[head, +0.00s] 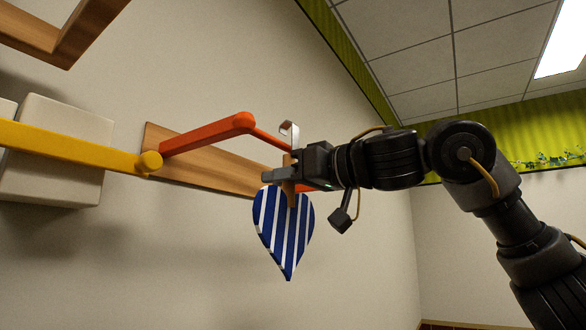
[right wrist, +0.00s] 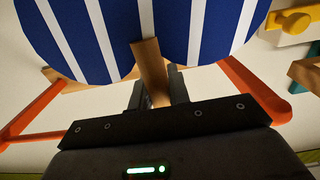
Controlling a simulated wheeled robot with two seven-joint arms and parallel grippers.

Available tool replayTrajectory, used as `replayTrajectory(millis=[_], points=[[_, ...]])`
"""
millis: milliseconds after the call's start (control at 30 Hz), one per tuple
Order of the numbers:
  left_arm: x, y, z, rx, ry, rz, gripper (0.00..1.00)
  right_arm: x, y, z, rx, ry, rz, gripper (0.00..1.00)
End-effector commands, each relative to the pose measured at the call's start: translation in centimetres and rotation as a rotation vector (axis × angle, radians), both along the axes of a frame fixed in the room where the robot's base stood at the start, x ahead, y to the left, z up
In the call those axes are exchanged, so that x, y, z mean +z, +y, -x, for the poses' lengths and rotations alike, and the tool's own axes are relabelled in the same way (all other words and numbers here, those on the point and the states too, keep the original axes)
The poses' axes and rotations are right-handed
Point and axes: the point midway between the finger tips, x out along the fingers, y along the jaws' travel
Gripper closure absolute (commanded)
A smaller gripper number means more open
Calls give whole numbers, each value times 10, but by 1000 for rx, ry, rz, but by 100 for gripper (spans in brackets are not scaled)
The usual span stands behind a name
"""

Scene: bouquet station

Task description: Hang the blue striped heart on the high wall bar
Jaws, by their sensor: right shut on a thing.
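The blue striped heart (head: 284,230), blue with white stripes, hangs point down below my right gripper (head: 287,174) in the head view. The gripper is shut on the wooden stem above the heart, and a pale curved hook (head: 290,130) rises above the fingers. The orange wall bar (head: 205,135) juts out from a wooden wall board (head: 215,168). Its right part passes behind the hook and gripper; whether the hook touches it I cannot tell. In the right wrist view the heart (right wrist: 175,30) and the stem (right wrist: 150,70) show between the fingers. My left gripper is out of view.
A yellow bar (head: 75,146) stands at the left in front of a white block (head: 62,125). A wooden frame (head: 60,40) is at the upper left. The wall below the heart is clear. In the right wrist view a yellow knob (right wrist: 290,22) shows at the upper right.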

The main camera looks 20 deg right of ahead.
Motion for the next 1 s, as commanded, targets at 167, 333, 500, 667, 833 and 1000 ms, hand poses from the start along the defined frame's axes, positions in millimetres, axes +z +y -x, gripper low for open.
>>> replayTrajectory(millis=[167,333,500,667,833,1000], points=[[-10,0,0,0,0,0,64,-13,4,-5,1,0,-1,100],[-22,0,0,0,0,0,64,-25,4,-5,1,0,0,100],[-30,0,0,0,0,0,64,-32,5,-5,1,0,0,100],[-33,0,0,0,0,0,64,-34,5,-5,1,0,0,100],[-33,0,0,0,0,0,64,-34,4,-5,1,0,0,100],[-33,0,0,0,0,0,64,-34,4,-5,1,0,0,100]])
